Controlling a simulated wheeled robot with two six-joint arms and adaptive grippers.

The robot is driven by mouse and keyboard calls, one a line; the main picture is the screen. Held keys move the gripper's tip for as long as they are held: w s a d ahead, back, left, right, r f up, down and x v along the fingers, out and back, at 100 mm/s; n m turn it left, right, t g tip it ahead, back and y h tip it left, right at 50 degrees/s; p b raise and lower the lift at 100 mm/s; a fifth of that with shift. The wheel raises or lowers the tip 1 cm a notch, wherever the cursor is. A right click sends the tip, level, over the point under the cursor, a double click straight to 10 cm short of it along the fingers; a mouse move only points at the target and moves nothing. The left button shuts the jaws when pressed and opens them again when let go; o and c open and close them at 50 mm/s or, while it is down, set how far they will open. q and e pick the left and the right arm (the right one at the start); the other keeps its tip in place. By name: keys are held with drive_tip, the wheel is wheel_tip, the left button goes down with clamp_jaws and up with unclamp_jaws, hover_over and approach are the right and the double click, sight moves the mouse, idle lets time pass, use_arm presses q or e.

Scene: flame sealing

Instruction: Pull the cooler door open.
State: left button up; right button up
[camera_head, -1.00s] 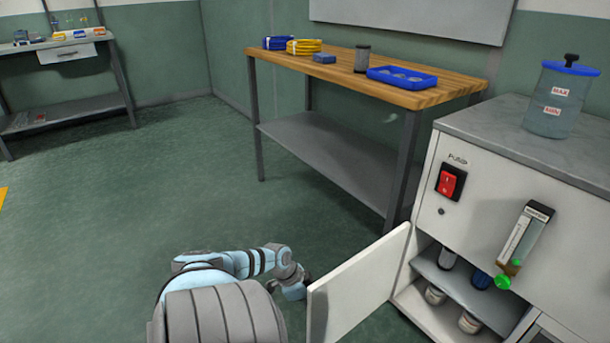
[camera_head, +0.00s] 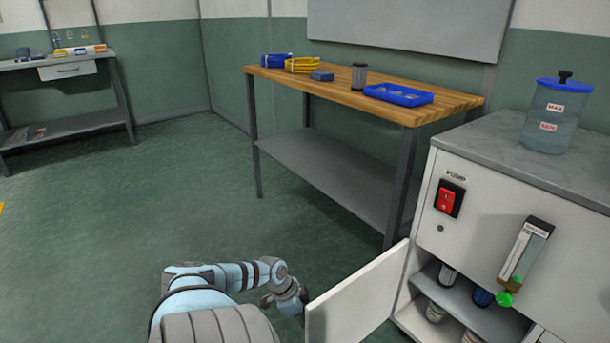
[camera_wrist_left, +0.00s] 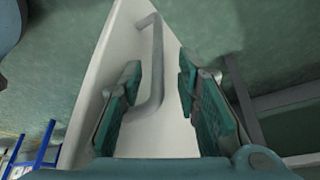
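The white cooler door (camera_head: 358,297) stands swung out from the front of the white cabinet, showing shelves inside. It also fills the middle of the left wrist view (camera_wrist_left: 122,60), with its grey bar handle (camera_wrist_left: 157,60) towards me. My left gripper (camera_wrist_left: 160,90) is open, one finger on each side of the handle, with visible gaps between the fingers and the bar. In the head view my left arm reaches to the door's left side, and the door hides the gripper's fingertips. My right gripper is in neither view.
The cabinet (camera_head: 480,180) has a red pump switch (camera_head: 446,201), a flowmeter (camera_head: 525,255) and a lidded water tank (camera_head: 556,115) on top. Several bottles stand inside. A wooden workbench (camera_head: 450,103) stands behind the door. The floor (camera_head: 150,200) to the left is clear.

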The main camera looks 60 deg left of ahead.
use_arm(q)
drive_tip(key=v, duration=0.6)
drive_tip(key=shift+s+d, duration=0.1)
idle(0.4)
